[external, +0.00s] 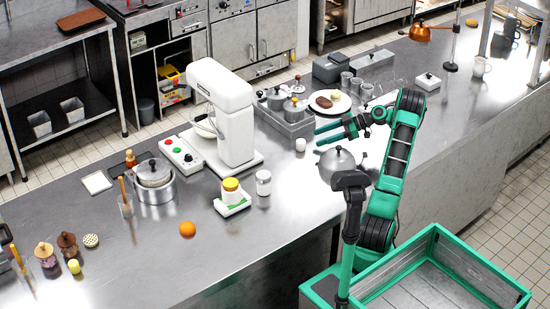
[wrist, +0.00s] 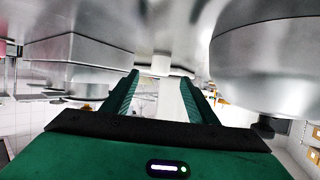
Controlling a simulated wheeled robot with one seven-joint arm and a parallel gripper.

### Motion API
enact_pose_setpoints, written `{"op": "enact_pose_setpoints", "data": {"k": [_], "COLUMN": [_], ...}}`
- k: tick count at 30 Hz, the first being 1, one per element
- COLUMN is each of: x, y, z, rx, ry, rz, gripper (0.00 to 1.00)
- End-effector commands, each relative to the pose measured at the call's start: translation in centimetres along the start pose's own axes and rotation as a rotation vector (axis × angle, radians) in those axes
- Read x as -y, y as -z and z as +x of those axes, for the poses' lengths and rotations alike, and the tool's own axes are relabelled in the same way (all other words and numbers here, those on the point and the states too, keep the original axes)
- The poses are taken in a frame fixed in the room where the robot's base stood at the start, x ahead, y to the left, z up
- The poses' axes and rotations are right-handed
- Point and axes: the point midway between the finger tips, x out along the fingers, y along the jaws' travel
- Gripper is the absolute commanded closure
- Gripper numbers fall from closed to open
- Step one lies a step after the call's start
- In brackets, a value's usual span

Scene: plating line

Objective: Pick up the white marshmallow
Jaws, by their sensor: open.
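The white marshmallow (external: 300,145) is a small pale cylinder standing on the steel counter, just right of the white stand mixer's base. My gripper (external: 318,134) is above the counter to its right, with its fingers pointing left toward it. The jaws are open and nothing is between them. In the wrist view, a small white cylinder that looks like the marshmallow (wrist: 160,64) shows beyond and between the tips of my green fingers (wrist: 159,78).
A steel kettle (external: 338,162) stands close below my gripper and looms at right in the wrist view (wrist: 265,58). A steel tray with pots (external: 285,122) stands behind the marshmallow. The stand mixer (external: 233,125) is to the left. Counter in front of the marshmallow is clear.

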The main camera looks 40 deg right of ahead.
Motion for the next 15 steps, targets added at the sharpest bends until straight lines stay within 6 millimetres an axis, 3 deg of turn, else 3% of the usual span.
{"op": "enact_pose_setpoints", "data": {"k": [6,15], "x": [0.1,0.0], "y": [0.1,0.3], "z": [3.3,5.4], "rx": [0.000,0.000], "ry": [0.002,0.000], "rz": [0.001,0.000], "gripper": [0.47,0.47]}}
